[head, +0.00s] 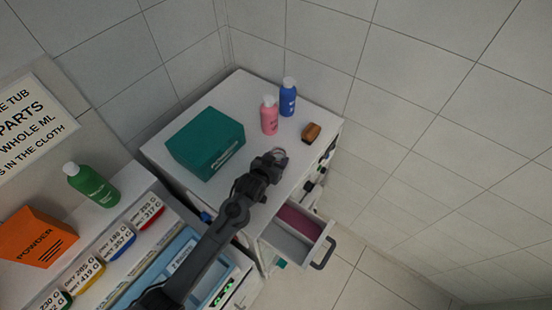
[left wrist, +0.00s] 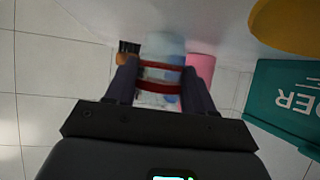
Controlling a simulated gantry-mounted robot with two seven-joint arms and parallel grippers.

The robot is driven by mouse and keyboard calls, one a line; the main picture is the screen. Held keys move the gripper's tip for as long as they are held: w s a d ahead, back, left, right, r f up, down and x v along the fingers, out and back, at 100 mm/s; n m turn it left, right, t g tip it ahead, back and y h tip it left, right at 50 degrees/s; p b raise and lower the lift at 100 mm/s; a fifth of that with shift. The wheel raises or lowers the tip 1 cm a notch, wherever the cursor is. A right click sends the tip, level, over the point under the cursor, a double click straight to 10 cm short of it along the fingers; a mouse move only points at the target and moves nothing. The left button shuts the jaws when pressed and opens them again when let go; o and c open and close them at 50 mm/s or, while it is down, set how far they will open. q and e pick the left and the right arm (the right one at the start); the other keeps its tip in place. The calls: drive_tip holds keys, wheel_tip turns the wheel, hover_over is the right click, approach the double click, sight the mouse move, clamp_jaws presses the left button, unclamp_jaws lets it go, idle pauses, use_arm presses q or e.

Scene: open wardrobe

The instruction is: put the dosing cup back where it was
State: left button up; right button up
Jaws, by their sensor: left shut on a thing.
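My left gripper (head: 276,157) is above the white cabinet top, in front of the pink bottle. In the left wrist view its two fingers (left wrist: 160,88) are closed on a small see-through cup with red bands (left wrist: 158,84), which looks like the dosing cup. In the head view the cup (head: 280,152) shows only as a small pale ring at the fingertips. I cannot tell whether it touches the cabinet top. My right gripper is not in view.
On the cabinet top (head: 237,82) stand a teal box (head: 205,142), a pink bottle (head: 269,116), a blue bottle (head: 288,98) and a brown block (head: 311,132). An open drawer (head: 318,247) juts out at the front. A yellow shape (left wrist: 290,22) in the wrist view is unclear.

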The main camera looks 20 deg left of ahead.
use_arm(q)
drive_tip(key=shift+f, duration=0.15)
drive_tip(key=shift+f, duration=0.1)
drive_tip(key=o, duration=1.1)
drive_tip(key=shift+r, duration=0.2)
drive_tip(key=b+v, duration=0.1)
drive_tip(key=v, duration=1.1)
